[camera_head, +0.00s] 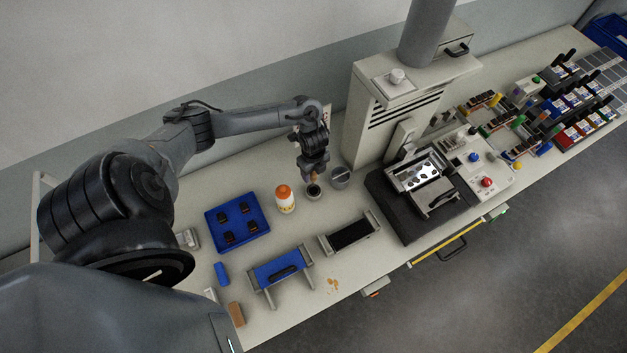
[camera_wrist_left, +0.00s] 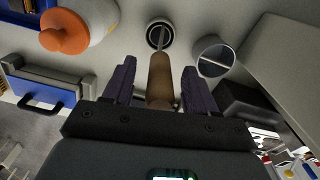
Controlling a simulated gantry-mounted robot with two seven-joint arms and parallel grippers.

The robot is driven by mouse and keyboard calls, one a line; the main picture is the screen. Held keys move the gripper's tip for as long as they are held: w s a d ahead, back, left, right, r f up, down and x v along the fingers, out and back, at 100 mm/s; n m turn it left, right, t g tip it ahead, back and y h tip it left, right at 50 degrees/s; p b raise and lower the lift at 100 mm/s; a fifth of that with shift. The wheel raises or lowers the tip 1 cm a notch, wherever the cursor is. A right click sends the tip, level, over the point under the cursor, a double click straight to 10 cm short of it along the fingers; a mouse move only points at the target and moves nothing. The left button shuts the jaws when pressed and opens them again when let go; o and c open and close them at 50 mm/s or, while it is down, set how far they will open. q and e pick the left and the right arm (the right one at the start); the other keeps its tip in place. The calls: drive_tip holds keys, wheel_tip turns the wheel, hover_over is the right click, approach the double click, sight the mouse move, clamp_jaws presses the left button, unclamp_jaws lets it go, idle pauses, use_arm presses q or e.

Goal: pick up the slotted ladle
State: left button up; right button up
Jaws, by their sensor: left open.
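The slotted ladle shows in the left wrist view as a brown handle (camera_wrist_left: 160,76) with a thin metal shaft. The shaft runs into a small dark round cup (camera_wrist_left: 153,45); the slotted end is hidden. In the head view the cup (camera_head: 314,195) stands on the bench just below my left gripper (camera_head: 314,175). My left gripper (camera_wrist_left: 158,88) is open, with its two dark fingers on either side of the handle and a gap visible at each side. My right gripper is not in view.
A grey metal cup (camera_head: 340,179) stands close right of the dark cup. An orange-capped white bottle (camera_head: 285,203) stands to the left, near a blue tray (camera_head: 213,216) of dark parts. A tall white machine housing (camera_head: 365,130) rises on the right.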

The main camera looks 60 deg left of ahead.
use_arm(q)
drive_tip(key=shift+f, duration=1.05)
drive_tip(key=shift+c, duration=0.5)
clamp_jaws()
drive_tip(key=shift+r, duration=0.1)
